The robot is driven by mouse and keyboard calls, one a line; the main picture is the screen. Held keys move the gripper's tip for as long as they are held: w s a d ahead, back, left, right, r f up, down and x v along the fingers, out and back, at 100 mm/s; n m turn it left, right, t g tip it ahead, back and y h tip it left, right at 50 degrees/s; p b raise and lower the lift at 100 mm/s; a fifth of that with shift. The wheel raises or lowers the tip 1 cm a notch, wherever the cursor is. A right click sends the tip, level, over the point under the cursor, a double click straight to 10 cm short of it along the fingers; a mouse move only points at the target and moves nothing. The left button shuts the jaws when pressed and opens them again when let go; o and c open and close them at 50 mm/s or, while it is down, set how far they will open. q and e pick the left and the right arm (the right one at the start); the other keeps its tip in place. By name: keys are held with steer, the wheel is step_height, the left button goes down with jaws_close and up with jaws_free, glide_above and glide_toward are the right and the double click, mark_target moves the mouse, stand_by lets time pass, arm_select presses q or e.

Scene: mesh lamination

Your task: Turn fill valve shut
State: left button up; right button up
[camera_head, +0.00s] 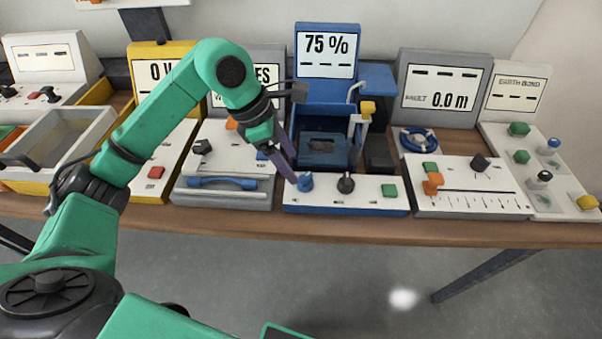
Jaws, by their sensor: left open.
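The blue station (399,208) has a display (327,43) reading 75 % and a basin (325,150) below it. On its white front panel are a blue knob (305,182), a black knob (346,184) and a green button (389,191). A tap with a yellow block (368,107) stands at the basin's right. The panel labels are too small to read, so I cannot tell which control is the fill valve. My left gripper (298,136) is open and empty, with one fingertip close to the blue knob; contact is unclear. My right gripper is not in view.
A grey station with a blue handle (222,183) stands left, behind my left arm. A panel with several green, blue and yellow controls (587,202) is farther right. The wooden front edge (360,229) is clear.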

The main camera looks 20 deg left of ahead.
mark_target(302, 178)
arm_select(q)
steer(key=x, duration=0.6)
steer(key=shift+d+f+p, duration=0.1)
steer(key=shift+d+p, duration=0.05)
steer(key=shift+p, duration=0.15)
steer(key=shift+c, duration=0.3)
jaws_close()
steer(key=shift+n, duration=0.3)
steer(key=shift+n+t+b, duration=0.6)
steer(key=shift+n+b, duration=0.25)
steer(key=shift+n, duration=0.35)
steer(key=shift+s+d+n+t+y+b, duration=0.1)
steer(key=shift+n+t+y+b, duration=0.25)
steer(key=shift+n, duration=0.75)
steer(key=shift+s+d+n+t+y+b, duration=0.1)
steer(key=shift+n+t+y+b, duration=0.25)
steer(key=shift+n, duration=0.75)
steer(key=shift+w, duration=0.1)
